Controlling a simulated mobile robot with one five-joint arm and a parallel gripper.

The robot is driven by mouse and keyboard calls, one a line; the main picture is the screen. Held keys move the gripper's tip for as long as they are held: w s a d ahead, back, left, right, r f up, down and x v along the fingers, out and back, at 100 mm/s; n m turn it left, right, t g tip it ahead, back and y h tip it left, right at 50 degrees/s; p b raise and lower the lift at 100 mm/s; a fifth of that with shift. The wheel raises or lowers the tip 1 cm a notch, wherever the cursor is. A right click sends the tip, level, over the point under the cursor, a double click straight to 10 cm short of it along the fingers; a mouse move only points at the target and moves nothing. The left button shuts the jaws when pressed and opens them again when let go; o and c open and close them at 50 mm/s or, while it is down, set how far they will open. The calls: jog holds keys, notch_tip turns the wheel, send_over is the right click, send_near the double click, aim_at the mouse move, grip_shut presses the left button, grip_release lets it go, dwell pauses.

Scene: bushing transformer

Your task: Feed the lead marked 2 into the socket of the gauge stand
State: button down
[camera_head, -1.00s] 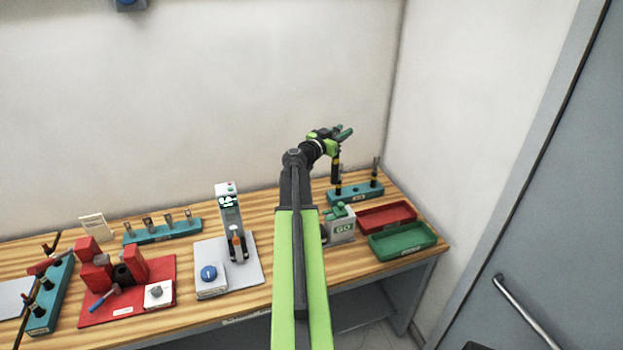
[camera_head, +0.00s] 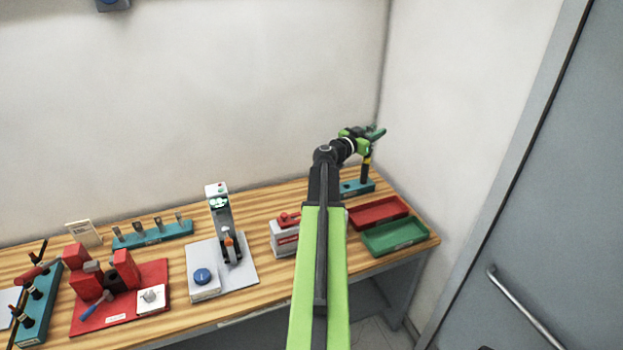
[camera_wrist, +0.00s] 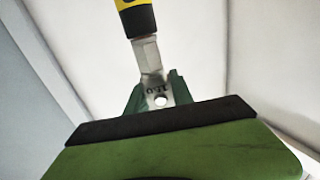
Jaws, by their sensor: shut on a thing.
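My gripper (camera_head: 374,134) is raised near the right wall, above the back right of the bench. It is shut on the metal lug of a lead (camera_wrist: 146,50), which has a black and yellow sleeve. The lug has a hole and a dark marking I cannot read surely. In the head view the lead (camera_head: 366,168) hangs below my gripper, in front of a teal rack (camera_head: 350,188); whether it touches the rack I cannot tell. The gauge stand is probably the grey upright with a lit display (camera_head: 219,204), on a pale plate mid-bench; its socket is unclear.
Red (camera_head: 377,212) and green (camera_head: 394,237) trays lie at the right end. A pale box with red parts (camera_head: 285,238) stands left of my arm. A red fixture (camera_head: 120,290) and another teal rack (camera_head: 152,234) are farther left. My arm hides part of the bench.

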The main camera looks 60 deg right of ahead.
jog(key=shift+w, duration=0.1)
jog(key=w+f+n+t+b, duration=0.7)
jog(key=w+f+t+b, duration=0.4)
jog(key=w+f+b, duration=0.25)
jog(key=w+a+f+n+t+y+b, duration=0.6)
jog(key=w+a+f+t+b, duration=0.2)
jog(key=f+b, duration=0.1)
jog(key=shift+w+a+f+n+y, duration=0.2)
jog(key=shift+n+y, duration=0.1)
jog(key=shift+n, duration=0.1)
notch_tip(320, 180, down, 9)
jog(key=b, duration=0.9)
